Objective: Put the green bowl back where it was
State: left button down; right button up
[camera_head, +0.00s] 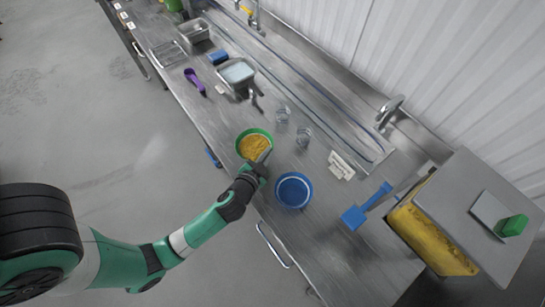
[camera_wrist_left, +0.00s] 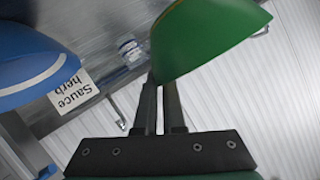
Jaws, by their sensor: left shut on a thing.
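The green bowl (camera_head: 254,130), holding yellow contents, is near the front edge of the metal counter in the head view. My left gripper (camera_head: 265,157) is shut on its near right rim. In the left wrist view the gripper's fingers (camera_wrist_left: 160,88) pinch the bowl's edge, and the bowl's smooth green outside (camera_wrist_left: 205,40) fills the top. I cannot tell whether the bowl touches the counter. My right gripper is in neither view.
A blue bowl (camera_head: 278,198) stands close by on the right. Two clear glasses (camera_head: 282,113) and a white label card (camera_head: 341,166) are behind. A blue-ended tool (camera_head: 354,218) lies farther right. A purple scoop (camera_head: 195,81) and metal pans (camera_head: 236,71) are up left.

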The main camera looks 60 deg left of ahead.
pick_arm(q)
jog(key=w+f, duration=0.1)
jog(key=w+a+f, duration=0.1)
jog(key=f, duration=0.1)
jog(key=shift+a+f+b, duration=0.1)
jog(key=shift+f+b, duration=0.05)
jog(key=shift+b, duration=0.25)
jog(key=shift+w+a+f, duration=0.1)
jog(key=shift+w+f, duration=0.1)
jog(key=shift+w, duration=0.05)
jog(key=shift+w+a+f, duration=0.1)
jog(key=shift+w+f, duration=0.05)
jog(key=shift+f, duration=0.15)
jog(key=shift+f+b, duration=0.8)
jog(key=shift+f, duration=0.65)
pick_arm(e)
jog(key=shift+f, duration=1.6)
pick_arm(q)
jog(key=shift+f, duration=0.1)
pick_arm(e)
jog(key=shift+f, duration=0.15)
pick_arm(q)
jog(key=c, duration=1)
grip_release()
